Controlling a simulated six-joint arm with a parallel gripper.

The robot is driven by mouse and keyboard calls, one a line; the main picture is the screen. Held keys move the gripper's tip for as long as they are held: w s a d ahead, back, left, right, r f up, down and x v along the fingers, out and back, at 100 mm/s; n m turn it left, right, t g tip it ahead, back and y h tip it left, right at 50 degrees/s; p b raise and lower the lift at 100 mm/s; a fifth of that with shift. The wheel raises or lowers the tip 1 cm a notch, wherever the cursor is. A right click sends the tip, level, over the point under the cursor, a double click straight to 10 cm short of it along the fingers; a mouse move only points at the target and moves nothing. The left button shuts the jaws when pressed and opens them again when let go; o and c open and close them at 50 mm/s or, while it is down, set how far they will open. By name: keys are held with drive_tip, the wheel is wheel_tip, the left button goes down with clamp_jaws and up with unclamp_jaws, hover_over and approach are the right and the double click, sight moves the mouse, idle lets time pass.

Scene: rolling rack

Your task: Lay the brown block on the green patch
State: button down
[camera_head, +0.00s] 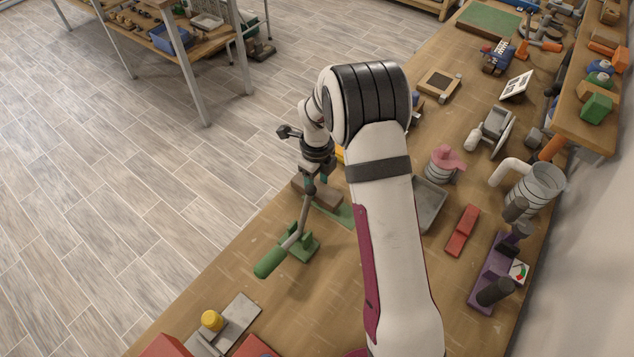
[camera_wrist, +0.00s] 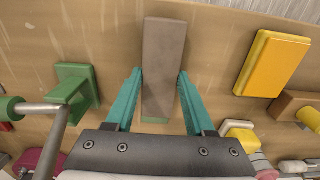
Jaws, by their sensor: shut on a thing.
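The brown block (camera_head: 325,196) is a long flat bar near the table's left edge, below my gripper (camera_head: 316,186) in the head view. In the wrist view the block (camera_wrist: 163,62) runs lengthwise between the teal fingers of my gripper (camera_wrist: 160,74), which is shut on it. The green patch (camera_head: 344,214) shows as a strip beside the block in the head view. A sliver of green (camera_wrist: 155,121) shows at the block's near end in the wrist view. The rest of the patch is hidden by the block and arm. Any gap beneath the block is unclear.
A green stand (camera_head: 302,246) with a green-handled tool (camera_head: 270,262) is close by; the stand (camera_wrist: 76,84) is left of my fingers in the wrist view. A yellow block (camera_wrist: 272,63) lies to the right. A grey tray (camera_head: 429,205) sits beyond my arm.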

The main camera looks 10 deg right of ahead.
drive_tip(key=shift+f, duration=0.55)
drive_tip(key=shift+c, duration=0.9)
unclamp_jaws()
wheel_tip(320, 180, up, 16)
drive_tip(key=shift+f, duration=0.15)
